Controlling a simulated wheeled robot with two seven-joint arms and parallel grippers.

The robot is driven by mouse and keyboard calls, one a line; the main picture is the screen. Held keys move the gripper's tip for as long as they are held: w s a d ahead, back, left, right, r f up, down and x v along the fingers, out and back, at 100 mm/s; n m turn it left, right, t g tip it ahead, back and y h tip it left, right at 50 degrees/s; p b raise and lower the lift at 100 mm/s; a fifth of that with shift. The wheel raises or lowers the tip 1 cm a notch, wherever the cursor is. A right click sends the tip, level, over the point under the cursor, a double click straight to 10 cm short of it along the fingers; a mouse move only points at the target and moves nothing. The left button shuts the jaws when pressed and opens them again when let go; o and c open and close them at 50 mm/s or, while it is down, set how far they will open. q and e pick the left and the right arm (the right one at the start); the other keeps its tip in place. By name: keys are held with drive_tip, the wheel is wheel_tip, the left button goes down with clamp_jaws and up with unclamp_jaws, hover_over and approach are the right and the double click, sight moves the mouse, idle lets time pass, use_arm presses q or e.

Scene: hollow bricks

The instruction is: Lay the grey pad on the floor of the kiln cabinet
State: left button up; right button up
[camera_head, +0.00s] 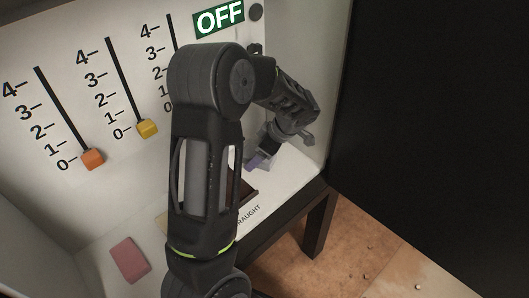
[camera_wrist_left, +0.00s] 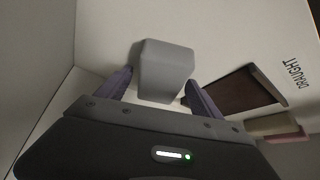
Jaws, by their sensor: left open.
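The grey pad (camera_wrist_left: 165,65) shows in the left wrist view as a small block with rounded corners, on the pale floor of the kiln cabinet (camera_wrist_left: 225,25). My left gripper (camera_wrist_left: 158,88) is open, with one purple finger on each side of the pad's near end. I cannot tell whether either finger touches it. In the head view the left gripper (camera_head: 257,162) points down at the right end of the white cabinet (camera_head: 295,160), low over its floor. The pad cannot be made out there behind my arm. My right gripper is not in view.
A dark brown slot (camera_wrist_left: 238,92) marked DRAUGHT lies beside the gripper. A pink block (camera_head: 130,260) lies at the left of the floor. The back wall carries sliders with an orange knob (camera_head: 92,159) and a yellow knob (camera_head: 148,128), and a green OFF sign (camera_head: 218,18).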

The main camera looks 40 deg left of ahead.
use_arm(q)
drive_tip(key=shift+r, duration=0.1)
drive_tip(key=shift+r+p, duration=0.2)
drive_tip(key=shift+p, duration=0.2)
drive_tip(key=v, duration=0.7)
drive_tip(key=shift+r, duration=0.2)
drive_tip(key=shift+d, duration=0.1)
drive_tip(key=shift+p, duration=0.3)
